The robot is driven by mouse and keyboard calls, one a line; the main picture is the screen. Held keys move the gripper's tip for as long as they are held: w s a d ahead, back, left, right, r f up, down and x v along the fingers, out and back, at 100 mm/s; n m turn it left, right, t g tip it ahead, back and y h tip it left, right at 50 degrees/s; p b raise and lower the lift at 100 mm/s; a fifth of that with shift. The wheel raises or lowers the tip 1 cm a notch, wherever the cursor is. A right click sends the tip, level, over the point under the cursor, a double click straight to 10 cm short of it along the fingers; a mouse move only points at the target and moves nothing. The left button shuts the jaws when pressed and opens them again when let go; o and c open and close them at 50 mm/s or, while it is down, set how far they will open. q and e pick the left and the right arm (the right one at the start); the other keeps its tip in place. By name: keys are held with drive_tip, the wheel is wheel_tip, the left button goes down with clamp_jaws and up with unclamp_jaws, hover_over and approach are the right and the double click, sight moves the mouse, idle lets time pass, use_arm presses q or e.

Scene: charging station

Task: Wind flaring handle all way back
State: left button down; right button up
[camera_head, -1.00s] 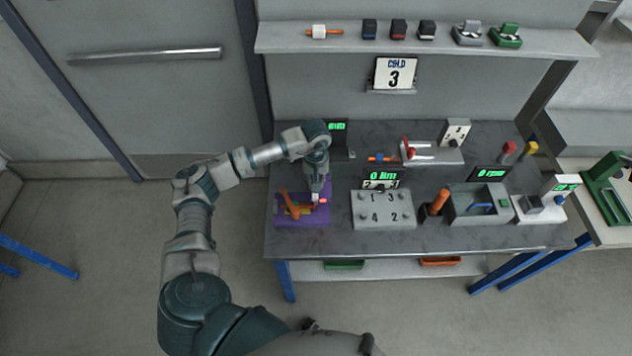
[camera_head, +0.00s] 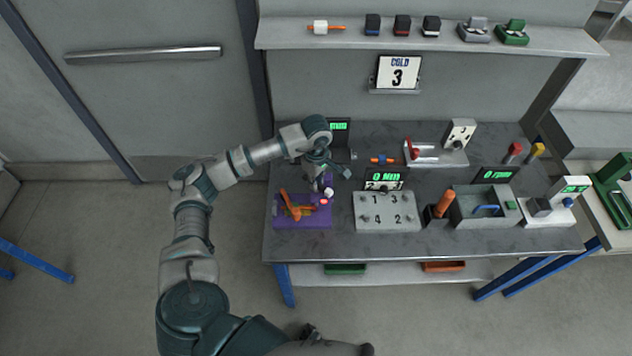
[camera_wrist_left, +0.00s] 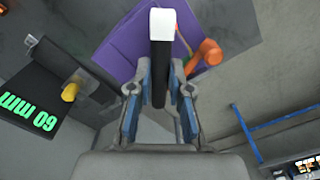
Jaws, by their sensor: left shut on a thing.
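The flaring device is a purple block (camera_head: 287,217) with an orange handle (camera_head: 290,204) at the left of the bench. A small red light sits near its right corner. The purple block (camera_wrist_left: 122,48) and an orange rounded part (camera_wrist_left: 209,52) also show in the wrist view. My left gripper (camera_head: 324,178) is above the block's right back side. In the wrist view my left gripper (camera_wrist_left: 160,92) is shut on a black bar with a white end (camera_wrist_left: 162,24), which points over the block. I cannot tell how the bar joins the device. My right gripper is not in view.
A display (camera_head: 338,131) stands behind my gripper. A grey numbered plate (camera_head: 388,222) is right of the block, with an orange cylinder (camera_head: 444,203) and a grey tray (camera_head: 466,218) further right. The bench front edge is clear.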

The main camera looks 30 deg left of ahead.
use_arm(q)
drive_tip(key=n, duration=0.5)
drive_tip(key=shift+r+n+b, duration=0.15)
drive_tip(key=shift+n+b, duration=0.2)
drive_tip(key=shift+n, duration=0.05)
drive_tip(key=shift+w+d+r, duration=0.1)
idle(0.3)
drive_tip(key=c, duration=1.2)
unclamp_jaws()
drive_tip(key=shift+o, duration=0.6)
drive_tip(key=shift+d, duration=0.1)
wheel_tip(320, 180, up, 12)
drive_tip(key=shift+w+f, duration=0.1)
drive_tip(key=shift+f, duration=0.1)
